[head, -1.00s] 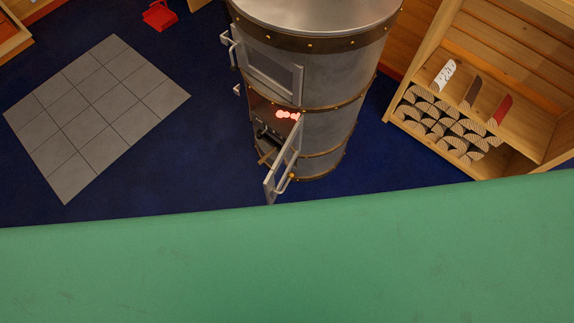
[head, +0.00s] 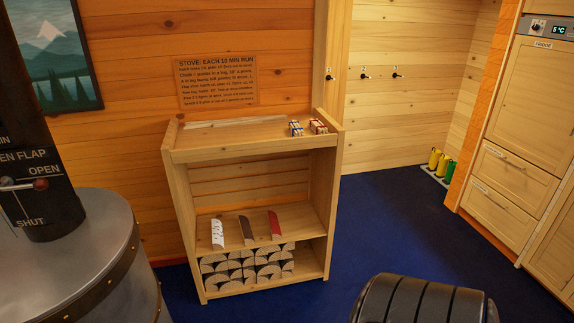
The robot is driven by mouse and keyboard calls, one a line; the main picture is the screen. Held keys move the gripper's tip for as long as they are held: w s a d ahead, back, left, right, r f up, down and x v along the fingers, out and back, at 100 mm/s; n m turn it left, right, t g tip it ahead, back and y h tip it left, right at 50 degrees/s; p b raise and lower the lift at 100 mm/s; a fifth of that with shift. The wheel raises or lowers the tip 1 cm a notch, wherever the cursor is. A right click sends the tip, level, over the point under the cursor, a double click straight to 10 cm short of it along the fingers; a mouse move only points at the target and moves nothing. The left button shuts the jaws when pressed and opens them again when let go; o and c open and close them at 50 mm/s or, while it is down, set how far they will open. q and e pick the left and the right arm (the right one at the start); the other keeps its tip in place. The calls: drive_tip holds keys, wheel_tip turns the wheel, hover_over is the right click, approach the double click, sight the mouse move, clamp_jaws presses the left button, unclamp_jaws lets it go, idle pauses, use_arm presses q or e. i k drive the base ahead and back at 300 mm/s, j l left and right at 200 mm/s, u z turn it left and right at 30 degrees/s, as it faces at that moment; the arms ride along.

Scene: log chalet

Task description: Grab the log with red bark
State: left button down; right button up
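The log with red bark (head: 274,224) leans on the middle shelf of the wooden rack, at the right end of a row of three. A brown-bark log (head: 247,229) is left of it, and a white-bark log (head: 218,232) with dark marks is further left. The three stand apart from each other. Neither of my grippers shows in the head view.
The rack (head: 180,215) has a split-log stack (head: 245,267) below and two small boxes (head: 308,127) on top. The metal stove (head: 80,245) stands at the left. A black rounded thing (head: 425,300) is at the bottom right. Blue floor (head: 375,225) right of the rack is clear.

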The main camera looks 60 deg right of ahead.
sight(276, 234)
drive_tip(key=z, duration=1.7)
drive_tip(key=i+l+u, duration=0.1)
drive_tip(key=i+l, duration=0.25)
drive_tip(key=i, duration=0.2)
drive_tip(key=i+l+u, duration=0.1)
drive_tip(key=i+l, duration=0.3)
drive_tip(key=i, duration=0.15)
